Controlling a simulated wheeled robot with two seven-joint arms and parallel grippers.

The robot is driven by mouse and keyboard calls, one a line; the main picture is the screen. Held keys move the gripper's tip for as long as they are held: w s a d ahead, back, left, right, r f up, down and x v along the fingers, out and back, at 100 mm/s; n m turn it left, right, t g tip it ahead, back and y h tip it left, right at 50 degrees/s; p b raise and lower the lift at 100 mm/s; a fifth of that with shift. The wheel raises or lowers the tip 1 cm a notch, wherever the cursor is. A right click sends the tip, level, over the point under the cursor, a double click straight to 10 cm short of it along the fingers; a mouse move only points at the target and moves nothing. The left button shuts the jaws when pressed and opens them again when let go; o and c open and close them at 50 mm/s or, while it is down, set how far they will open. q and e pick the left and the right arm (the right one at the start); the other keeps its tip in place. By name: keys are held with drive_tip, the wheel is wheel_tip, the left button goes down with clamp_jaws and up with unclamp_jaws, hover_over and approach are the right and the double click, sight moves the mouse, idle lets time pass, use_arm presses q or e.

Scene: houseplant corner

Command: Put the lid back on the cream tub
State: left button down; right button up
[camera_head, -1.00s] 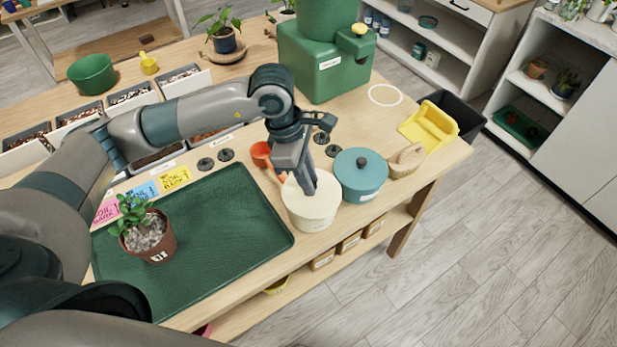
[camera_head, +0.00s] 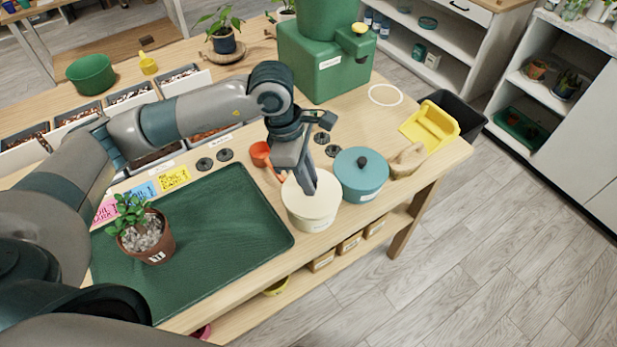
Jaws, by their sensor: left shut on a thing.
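The cream tub (camera_head: 311,219) stands on the wooden table at the right end of the green mat. Its cream lid (camera_head: 325,196) lies on top of the tub, level as far as I can see. My left gripper (camera_head: 307,190) points down onto the middle of the lid and is shut on it, at a knob that the fingers hide. I cannot tell whether the lid is fully seated all the way round. My right gripper is not in view.
A teal lidded tub (camera_head: 361,181) stands close on the right of the cream tub. An orange scoop (camera_head: 261,154) lies behind it. A potted plant (camera_head: 146,236) stands on the green mat (camera_head: 215,235). A green dispenser (camera_head: 320,75) stands behind.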

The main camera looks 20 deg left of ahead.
use_arm(q)
drive_tip(key=shift+a+f+b, duration=0.1)
drive_tip(key=shift+f+b, duration=0.15)
drive_tip(key=shift+b, duration=0.85)
idle(1.8)
drive_tip(key=c, duration=1.1)
unclamp_jaws()
drive_tip(key=shift+f, duration=0.1)
drive_tip(key=shift+r+p, duration=0.3)
drive_tip(key=shift+r, duration=0.65)
drive_tip(key=shift+r+p, duration=0.45)
drive_tip(key=shift+r, duration=0.85)
drive_tip(key=shift+r+p, duration=0.45)
drive_tip(key=shift+r, duration=0.95)
